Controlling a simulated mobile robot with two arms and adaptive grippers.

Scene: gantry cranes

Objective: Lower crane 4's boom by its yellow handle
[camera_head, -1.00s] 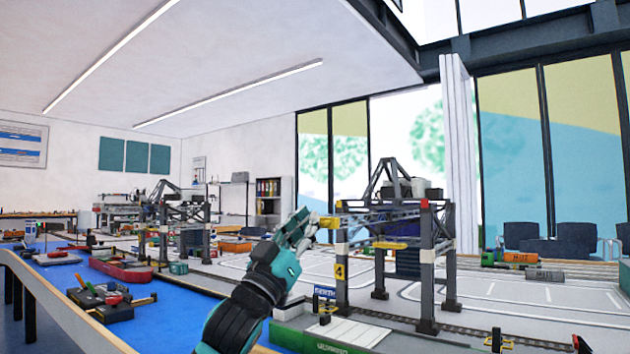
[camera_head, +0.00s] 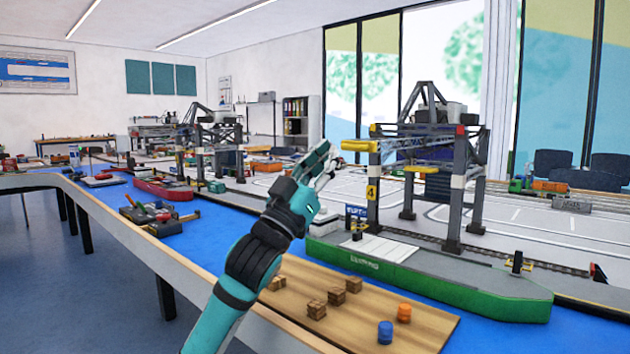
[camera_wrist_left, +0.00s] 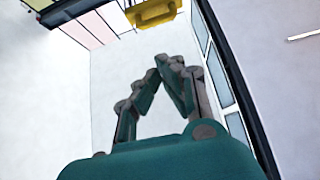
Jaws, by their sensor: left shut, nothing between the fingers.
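Crane 4 (camera_head: 457,195) is a grey gantry with a yellow "4" plate (camera_head: 371,191) on its near left leg. Its lattice boom (camera_head: 415,131) looks roughly level, reaching left. The yellow handle (camera_head: 358,146) is at the boom's left end. It also shows at the top of the left wrist view (camera_wrist_left: 155,12), beyond the fingertips. My left gripper (camera_head: 328,158) is just left of the handle, shut and empty, with a small gap between them in the head view. The wrist view shows its fingers (camera_wrist_left: 165,66) meeting at the tips. My right gripper is not in view.
A green barge (camera_head: 430,278) lies below the crane. A wooden board (camera_head: 425,325) with small brown blocks and blue and orange drums is in front. Another crane (camera_head: 215,150) stands further back left. A red boat (camera_head: 162,188) and a dark boat (camera_head: 155,220) lie on the blue surface.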

